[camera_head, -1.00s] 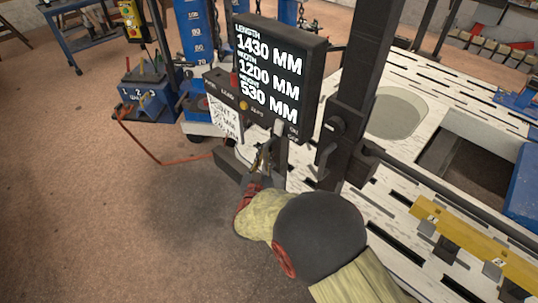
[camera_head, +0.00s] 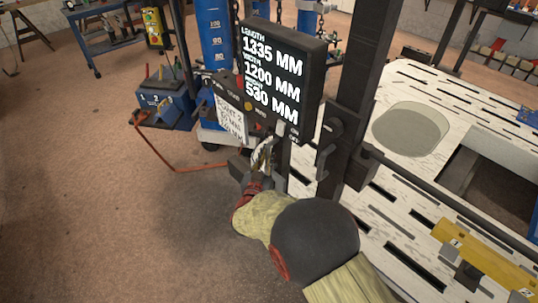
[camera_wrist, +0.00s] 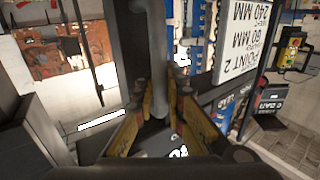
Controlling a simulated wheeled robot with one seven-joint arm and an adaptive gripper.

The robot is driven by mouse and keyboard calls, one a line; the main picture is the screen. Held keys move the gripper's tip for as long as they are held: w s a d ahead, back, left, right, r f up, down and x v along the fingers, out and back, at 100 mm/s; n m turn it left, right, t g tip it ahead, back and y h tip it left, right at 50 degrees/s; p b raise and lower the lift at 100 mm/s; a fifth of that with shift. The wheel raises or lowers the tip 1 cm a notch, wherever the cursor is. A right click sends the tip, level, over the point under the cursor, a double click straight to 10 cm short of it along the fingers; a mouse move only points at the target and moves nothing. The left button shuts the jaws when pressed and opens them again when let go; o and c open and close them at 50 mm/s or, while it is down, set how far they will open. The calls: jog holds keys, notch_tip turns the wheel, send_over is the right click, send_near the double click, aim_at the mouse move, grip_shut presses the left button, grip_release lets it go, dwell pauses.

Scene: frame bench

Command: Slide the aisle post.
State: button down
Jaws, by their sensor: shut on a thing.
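The aisle post (camera_head: 358,105) is a dark upright column at the near edge of the white slotted bench (camera_head: 405,215). A black display (camera_head: 275,68) beside it reads length 1335 mm, width 1200 mm and a third value of 530 mm. My gripper (camera_head: 264,155) is below the display, left of the post. In the wrist view, my gripper (camera_wrist: 158,98) has its fingers on both sides of a grey upright bar (camera_wrist: 157,45) and is shut on it. The head view does not clearly show how the bar joins the post.
A white card (camera_head: 231,118) marked "Point 2" hangs left of the display. Behind it stand a blue scaled column (camera_head: 212,35) and a blue tool box (camera_head: 165,100). An orange hose (camera_head: 178,168) lies on the floor. A yellow beam (camera_head: 475,255) crosses the bench. The floor at left is open.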

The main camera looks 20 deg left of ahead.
jog(key=shift+s+f, duration=0.1)
jog(key=shift+f, duration=0.05)
jog(key=c, duration=2)
grip_release()
jog(key=shift+s+a, duration=0.1)
jog(key=shift+o, duration=0.8)
jog(key=s+d, duration=0.2)
jog(key=s, duration=0.9)
jog(key=shift+s+d, duration=0.25)
jog(key=shift+s, duration=0.05)
